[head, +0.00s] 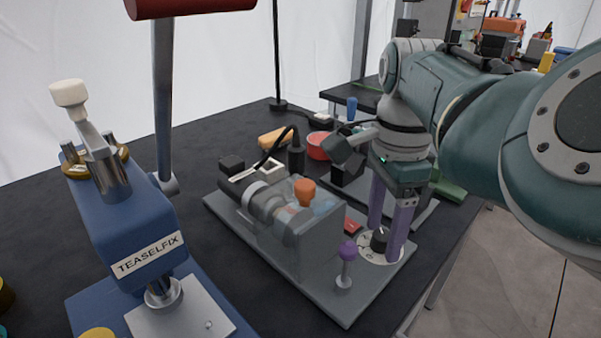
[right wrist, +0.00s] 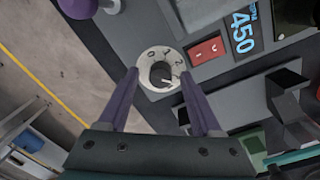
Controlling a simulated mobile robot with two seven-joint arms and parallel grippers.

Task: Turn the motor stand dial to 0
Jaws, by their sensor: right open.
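The motor stand (head: 262,236) is a grey base plate on the black table, with a motor under a clear cover. Its dial (head: 379,241) is a dark knob on a white numbered disc near the plate's right corner. In the right wrist view the dial (right wrist: 152,82) shows 0, 1 and 2 along its far edge; I cannot tell which number the knob points at. My right gripper (head: 386,244) points down with its purple fingers apart, one on either side of the knob. In the right wrist view its fingertips (right wrist: 160,74) straddle the disc; contact is unclear. My left gripper is out of view.
A purple-topped lever (head: 347,251) stands left of the dial. A blue TEASELFIX press (head: 130,225) stands at left. A red bowl (head: 318,146) sits behind the stand.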

